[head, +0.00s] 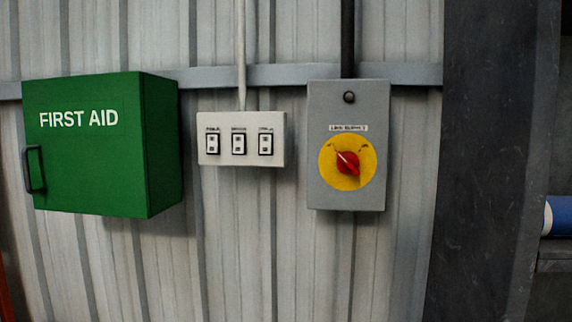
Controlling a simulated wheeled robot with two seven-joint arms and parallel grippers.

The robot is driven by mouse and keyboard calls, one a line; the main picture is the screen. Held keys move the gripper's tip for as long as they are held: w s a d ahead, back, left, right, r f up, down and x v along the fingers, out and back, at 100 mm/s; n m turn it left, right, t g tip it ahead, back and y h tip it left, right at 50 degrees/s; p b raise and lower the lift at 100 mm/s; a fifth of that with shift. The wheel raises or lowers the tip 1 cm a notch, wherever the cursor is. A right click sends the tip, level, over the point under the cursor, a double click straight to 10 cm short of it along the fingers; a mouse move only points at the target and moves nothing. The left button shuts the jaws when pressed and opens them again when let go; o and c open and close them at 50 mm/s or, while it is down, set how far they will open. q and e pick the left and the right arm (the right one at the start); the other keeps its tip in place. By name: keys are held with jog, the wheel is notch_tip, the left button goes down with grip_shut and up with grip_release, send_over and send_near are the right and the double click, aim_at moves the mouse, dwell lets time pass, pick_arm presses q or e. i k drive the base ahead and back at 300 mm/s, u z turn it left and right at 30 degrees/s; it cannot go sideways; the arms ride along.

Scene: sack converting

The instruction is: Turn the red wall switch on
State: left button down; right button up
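The red switch (347,163) is a rotary knob on a round yellow plate (327,168). It sits on a grey box (347,107) fixed to the corrugated wall, right of the picture's middle. The white line on the knob points to the upper left, toward a small mark on the yellow plate. A second small mark is at the upper right of the plate. The marks are too small to read. Neither of my grippers shows in the head view, and nothing touches the knob.
A white panel (241,124) with three rocker switches is left of the grey box. A green first aid cabinet (90,160) juts from the wall farther left. A dark column (490,160) stands at the right, with a blue roll (563,216) beyond it. The wall below the boxes is clear.

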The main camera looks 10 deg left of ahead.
aim_at(347, 162)
jog(key=u, duration=1.55)
jog(key=i, duration=1.2)
jog(key=z, duration=0.75)
